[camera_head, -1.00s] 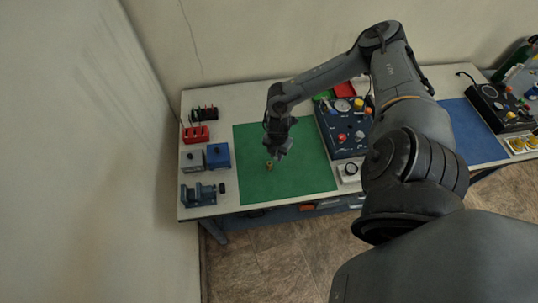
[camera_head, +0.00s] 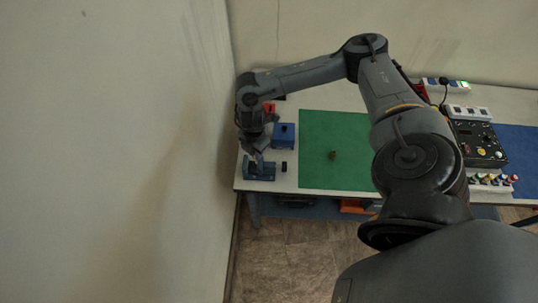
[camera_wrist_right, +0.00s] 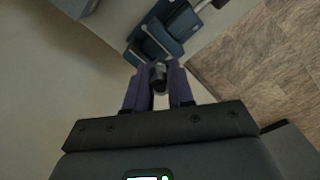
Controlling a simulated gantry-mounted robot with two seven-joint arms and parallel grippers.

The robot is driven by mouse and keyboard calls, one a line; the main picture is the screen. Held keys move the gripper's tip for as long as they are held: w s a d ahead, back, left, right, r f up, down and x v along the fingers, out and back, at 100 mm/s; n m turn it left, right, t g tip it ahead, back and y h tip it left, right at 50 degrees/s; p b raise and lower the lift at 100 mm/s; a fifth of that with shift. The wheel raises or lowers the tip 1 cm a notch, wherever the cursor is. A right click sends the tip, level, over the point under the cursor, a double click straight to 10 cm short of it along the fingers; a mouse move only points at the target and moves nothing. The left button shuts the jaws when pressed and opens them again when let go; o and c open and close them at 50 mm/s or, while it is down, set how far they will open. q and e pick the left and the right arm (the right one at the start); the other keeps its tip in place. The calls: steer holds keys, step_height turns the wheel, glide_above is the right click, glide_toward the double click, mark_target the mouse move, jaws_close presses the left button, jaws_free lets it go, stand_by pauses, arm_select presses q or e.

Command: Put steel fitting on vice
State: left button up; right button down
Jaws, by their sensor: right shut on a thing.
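The vice (camera_head: 262,172) is a blue, long-bodied tool at the near left corner of the table. It also shows in the right wrist view (camera_wrist_right: 151,46), just beyond my fingertips. My right gripper (camera_head: 255,151) is just above it in the head view. In the right wrist view my right gripper (camera_wrist_right: 159,88) is shut on the steel fitting (camera_wrist_right: 159,77), a small grey round piece between the two fingers. The fitting seems to be over or beside the vice; I cannot tell if they touch. My left gripper is not in view.
A blue box (camera_head: 284,134) stands behind the vice, and a small black piece (camera_head: 284,167) lies right of it. The wall (camera_head: 130,150) is close on the left.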

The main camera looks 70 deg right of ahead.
steer(key=shift+w+r, duration=0.4)
steer(key=shift+w, duration=0.15)
steer(key=shift+r+p, duration=0.1)
steer(key=shift+p, duration=0.35)
step_height(320, 180, down, 2)
steer(key=shift+f+b, duration=0.2)
steer(key=shift+b, duration=0.55)
steer(key=shift+f+b, duration=0.7)
steer(key=shift+f, duration=0.7)
steer(key=shift+p, duration=0.4)
